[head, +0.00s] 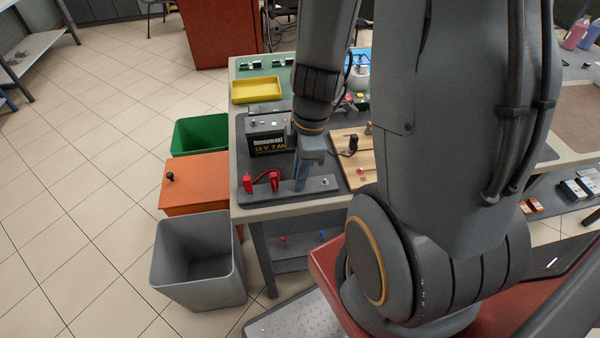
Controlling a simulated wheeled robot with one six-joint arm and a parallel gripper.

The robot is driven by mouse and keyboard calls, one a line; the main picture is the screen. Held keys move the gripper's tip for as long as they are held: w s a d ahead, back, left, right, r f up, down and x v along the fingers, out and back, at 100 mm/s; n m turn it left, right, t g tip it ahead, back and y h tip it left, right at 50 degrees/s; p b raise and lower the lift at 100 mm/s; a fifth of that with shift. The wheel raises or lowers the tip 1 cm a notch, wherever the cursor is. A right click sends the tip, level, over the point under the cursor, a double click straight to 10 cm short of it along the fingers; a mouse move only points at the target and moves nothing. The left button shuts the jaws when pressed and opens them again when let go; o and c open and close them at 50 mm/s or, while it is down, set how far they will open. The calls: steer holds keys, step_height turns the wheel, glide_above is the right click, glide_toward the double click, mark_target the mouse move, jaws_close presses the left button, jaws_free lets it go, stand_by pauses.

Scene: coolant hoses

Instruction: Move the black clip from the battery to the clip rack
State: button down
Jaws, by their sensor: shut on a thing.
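The clip rack (325,185) is a long grey bar along the front edge of the table in the head view. A red clip (248,184) and a second red piece, joined by a red lead, stand at its left part. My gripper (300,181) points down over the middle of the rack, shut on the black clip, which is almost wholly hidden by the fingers. A black lead runs from near my gripper to a black piece (352,144) on the right. The battery (267,134), a dark box with a grey top, stands behind the rack, partly hidden by my arm.
My arm hides much of the table's right side.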

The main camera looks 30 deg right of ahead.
steer(key=shift+f, duration=0.1)
steer(key=c, duration=1.4)
jaws_free()
steer(key=r+p, duration=0.2)
steer(key=r, duration=0.1)
steer(key=r+p, duration=0.5)
steer(key=r, duration=0.1)
steer(key=shift+s+d, duration=0.1)
steer(key=shift+d, duration=0.25)
